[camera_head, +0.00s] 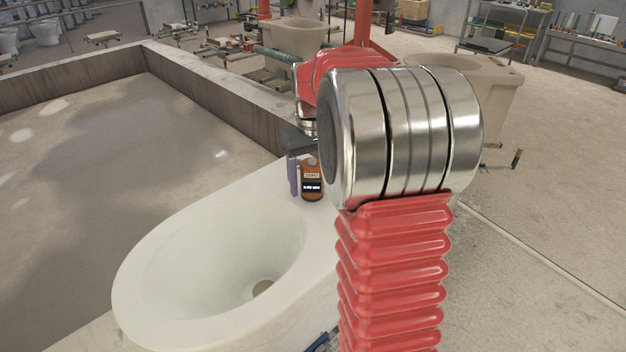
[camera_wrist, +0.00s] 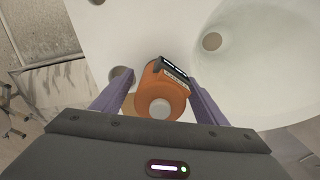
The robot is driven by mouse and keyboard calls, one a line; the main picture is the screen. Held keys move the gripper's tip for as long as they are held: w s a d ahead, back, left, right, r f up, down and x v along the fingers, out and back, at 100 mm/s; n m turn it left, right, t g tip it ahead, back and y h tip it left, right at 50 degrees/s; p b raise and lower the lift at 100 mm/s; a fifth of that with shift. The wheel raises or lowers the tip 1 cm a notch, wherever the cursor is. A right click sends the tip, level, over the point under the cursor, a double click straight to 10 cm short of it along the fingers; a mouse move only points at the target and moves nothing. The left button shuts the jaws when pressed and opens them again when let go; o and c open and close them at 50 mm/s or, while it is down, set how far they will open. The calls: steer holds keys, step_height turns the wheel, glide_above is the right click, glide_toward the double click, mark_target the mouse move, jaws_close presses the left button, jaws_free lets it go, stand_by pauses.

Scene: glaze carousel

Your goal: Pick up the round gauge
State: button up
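The round gauge (camera_wrist: 158,103) is a small orange device with a round knob and a dark display panel. In the head view the gauge (camera_head: 312,184) stands on the pale rim of a toilet bowl (camera_head: 160,250), close to my arm. My gripper (camera_wrist: 160,76) is over the rim, its two purple fingers spread on either side of the gauge. A gap shows between the left finger and the gauge; the right finger is very close to it, and I cannot tell whether they touch. In the head view my gripper (camera_head: 299,172) is partly hidden by my arm.
The bowl's hollow (camera_head: 235,250) opens beside the gauge. A low concrete wall (camera_head: 215,100) of a large basin runs behind. Other ceramic basins (camera_head: 300,38) and shelving (camera_head: 500,30) stand farther back. Open floor lies at right.

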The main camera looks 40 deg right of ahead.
mark_target(312, 160)
steer(key=c, duration=1.1)
step_height(312, 160, up, 10)
steer(key=shift+f, duration=0.2)
steer(key=shift+r, duration=0.25)
stand_by(0.3)
